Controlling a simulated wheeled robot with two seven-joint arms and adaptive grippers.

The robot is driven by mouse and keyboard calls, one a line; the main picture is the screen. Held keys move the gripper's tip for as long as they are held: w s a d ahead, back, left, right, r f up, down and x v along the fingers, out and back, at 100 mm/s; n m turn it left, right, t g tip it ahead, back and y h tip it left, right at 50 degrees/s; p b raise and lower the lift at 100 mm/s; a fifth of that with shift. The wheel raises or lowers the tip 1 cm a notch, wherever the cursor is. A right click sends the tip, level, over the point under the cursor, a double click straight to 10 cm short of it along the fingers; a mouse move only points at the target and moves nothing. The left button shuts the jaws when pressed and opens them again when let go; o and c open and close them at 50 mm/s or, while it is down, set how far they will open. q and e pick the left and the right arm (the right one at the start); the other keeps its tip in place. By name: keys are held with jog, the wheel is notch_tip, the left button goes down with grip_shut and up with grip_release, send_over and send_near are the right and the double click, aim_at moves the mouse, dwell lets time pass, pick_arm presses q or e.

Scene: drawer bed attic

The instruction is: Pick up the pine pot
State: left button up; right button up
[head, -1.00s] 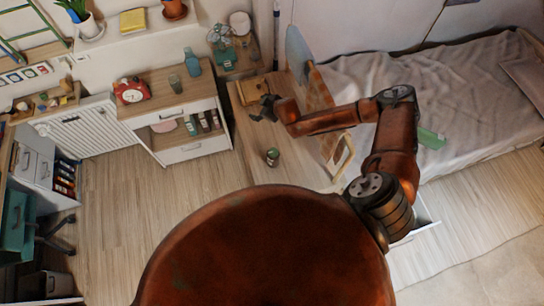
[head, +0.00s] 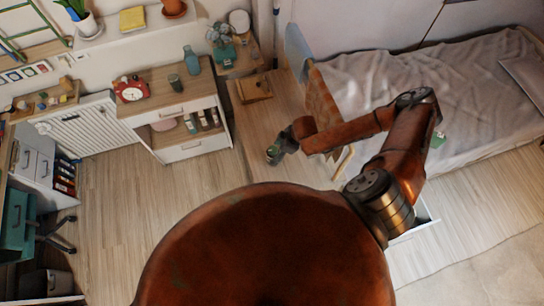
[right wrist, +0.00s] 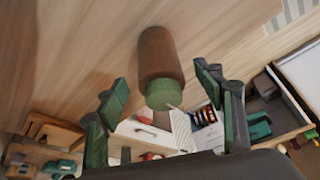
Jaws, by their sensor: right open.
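A small brown cylinder with a green end, which looks like the pine pot (right wrist: 158,62), stands on the wooden surface in the right wrist view. In the head view the pot (head: 271,153) is small and partly covered by my right gripper (head: 276,149). In the right wrist view the two green-padded fingers of my right gripper (right wrist: 161,82) are spread apart, one on each side of the pot's green end. I see a gap between the pot and each finger. My left gripper is not in view.
The wooden desk top (head: 255,122) around the pot is mostly clear. A wooden box (head: 254,89) lies at its back. An orange-brown board (head: 318,90) stands along its right side, beside the bed (head: 420,95). A white cabinet (head: 175,112) stands to the left.

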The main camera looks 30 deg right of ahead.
jog(key=p+x, duration=0.1)
jog(key=x, duration=0.6)
jog(key=shift+w+a+f+p, duration=0.15)
jog(key=shift+w+a+p, duration=0.1)
jog(key=shift+p, duration=0.1)
jog(key=shift+c, duration=0.3)
jog(key=c, duration=1.4)
jog(key=shift+o, duration=0.2)
